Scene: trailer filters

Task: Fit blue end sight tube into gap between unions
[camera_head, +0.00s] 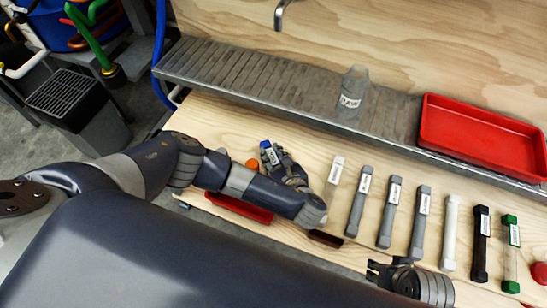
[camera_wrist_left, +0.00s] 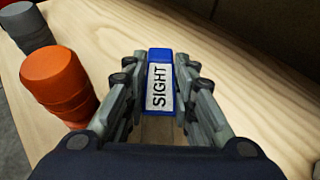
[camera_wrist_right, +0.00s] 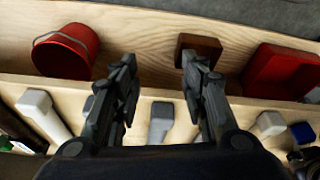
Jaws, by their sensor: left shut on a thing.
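The sight tube (camera_head: 267,146) has a blue end and a white label reading SIGHT. My left gripper (camera_head: 277,160) is shut on it above the wooden bench. In the left wrist view the blue end (camera_wrist_left: 160,54) stands out between the fingers, label facing the camera; its lower part is hidden. My right gripper (camera_wrist_right: 155,85) is open and empty; only part of it (camera_head: 378,272) shows at the bottom of the head view. An orange ribbed piece (camera_wrist_left: 60,85) and a grey one (camera_wrist_left: 26,28) stand left of the left gripper. I cannot tell whether these are unions.
Several labelled tubes (camera_head: 389,212) lie in a row right of the left gripper. A metal shelf (camera_head: 260,80) behind holds a clear bottle (camera_head: 353,92) and a red tray (camera_head: 480,135). A red bin (camera_head: 240,208), brown block (camera_wrist_right: 199,48) and red bucket (camera_wrist_right: 66,50) are at the front.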

